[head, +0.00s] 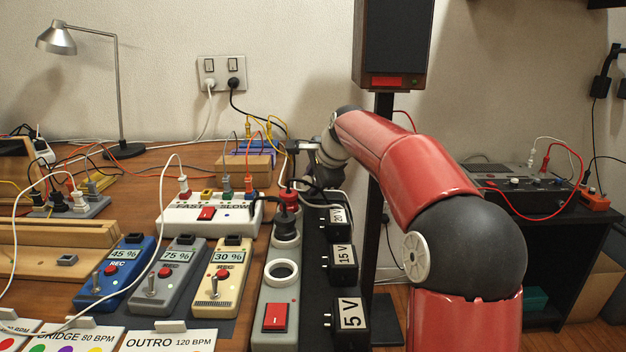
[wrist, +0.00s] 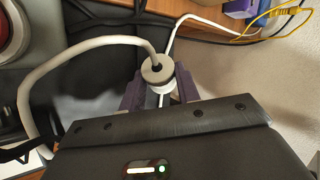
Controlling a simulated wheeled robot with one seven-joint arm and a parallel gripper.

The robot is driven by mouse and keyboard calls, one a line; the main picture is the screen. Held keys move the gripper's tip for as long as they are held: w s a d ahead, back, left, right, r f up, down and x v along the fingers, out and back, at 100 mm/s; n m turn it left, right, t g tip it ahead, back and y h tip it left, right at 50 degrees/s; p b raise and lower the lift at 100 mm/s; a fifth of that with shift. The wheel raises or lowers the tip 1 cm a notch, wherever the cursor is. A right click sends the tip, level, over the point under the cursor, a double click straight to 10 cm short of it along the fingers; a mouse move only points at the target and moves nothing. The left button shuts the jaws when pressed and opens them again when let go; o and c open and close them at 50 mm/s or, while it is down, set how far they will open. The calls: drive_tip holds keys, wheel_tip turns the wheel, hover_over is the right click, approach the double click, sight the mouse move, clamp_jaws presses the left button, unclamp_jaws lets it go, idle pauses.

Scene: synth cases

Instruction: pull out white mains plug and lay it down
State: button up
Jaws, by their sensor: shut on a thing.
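A white mains plug (wrist: 157,70) with a thick white cable is between the purple-grey fingers of my gripper (wrist: 158,90) in the wrist view. The fingers are shut on its sides. The cable leaves its top and loops to the left. What lies under the plug is hidden by the fingers and gripper body, so I cannot tell whether its pins sit in a socket. In the head view my arm reaches to the far end of the grey socket strip (head: 279,301), and the held plug cannot be made out there.
Black adapters (head: 341,262) stand right of the strip. A white unit with a red switch (head: 207,214) and coloured pedals (head: 167,275) are to its left. Wall sockets (head: 222,74) hold a white and a black plug. A speaker (head: 393,40) stands behind my arm.

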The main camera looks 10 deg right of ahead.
drive_tip(key=shift+f, duration=0.2)
drive_tip(key=o, duration=1.1)
drive_tip(key=shift+r, duration=0.1)
drive_tip(key=v, duration=0.7)
drive_tip(key=shift+s+r, duration=0.2)
drive_tip(key=shift+s, duration=0.05)
drive_tip(key=shift+s+d, duration=0.1)
drive_tip(key=shift+d, duration=0.05)
